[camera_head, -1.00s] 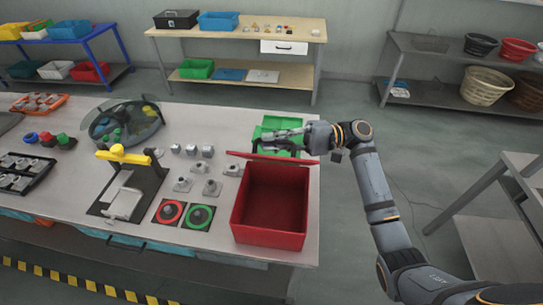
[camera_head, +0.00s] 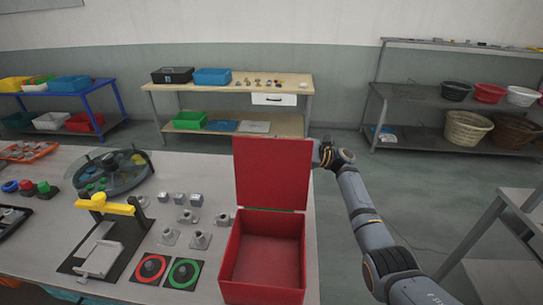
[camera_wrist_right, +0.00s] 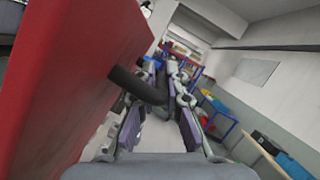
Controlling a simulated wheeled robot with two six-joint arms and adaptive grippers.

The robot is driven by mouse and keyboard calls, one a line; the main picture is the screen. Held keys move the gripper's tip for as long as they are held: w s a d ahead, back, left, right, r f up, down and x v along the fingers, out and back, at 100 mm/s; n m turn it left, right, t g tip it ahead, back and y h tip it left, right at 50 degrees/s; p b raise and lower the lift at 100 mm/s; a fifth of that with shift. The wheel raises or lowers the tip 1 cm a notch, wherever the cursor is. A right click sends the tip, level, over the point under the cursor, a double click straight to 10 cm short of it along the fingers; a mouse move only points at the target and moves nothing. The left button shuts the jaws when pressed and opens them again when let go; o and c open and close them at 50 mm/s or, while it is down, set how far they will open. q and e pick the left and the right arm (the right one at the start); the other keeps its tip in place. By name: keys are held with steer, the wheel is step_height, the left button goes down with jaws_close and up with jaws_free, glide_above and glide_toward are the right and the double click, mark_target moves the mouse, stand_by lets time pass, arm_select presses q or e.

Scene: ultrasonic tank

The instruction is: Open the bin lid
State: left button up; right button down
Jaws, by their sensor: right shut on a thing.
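The red bin (camera_head: 262,262) stands at the right end of the workbench, open at the top and empty inside as far as I can see. Its red lid (camera_head: 272,172) stands about upright at the bin's far edge. My right gripper (camera_wrist_right: 163,88) is shut on the dark lid handle (camera_wrist_right: 132,84), which sticks out from the red lid (camera_wrist_right: 70,75) in the right wrist view. In the head view my right arm reaches up along the bin's right side, and the lid hides the fingers. My left gripper is not in view.
Left of the bin are small metal parts (camera_head: 200,239), red and green ring pads (camera_head: 184,273), a fixture with a yellow handle (camera_head: 105,206) and a round clear-covered tray (camera_head: 112,172). A shelf (camera_head: 455,105) stands behind at the right. Floor right of the workbench is open.

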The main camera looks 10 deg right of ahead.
steer(key=shift+w+d+f+m+t+b, duration=0.2)
steer(key=shift+w+f+m+t+b, duration=0.15)
steer(key=shift+w+m, duration=0.2)
steer(key=c, duration=1.7)
jaws_free()
steer(key=v, duration=1.2)
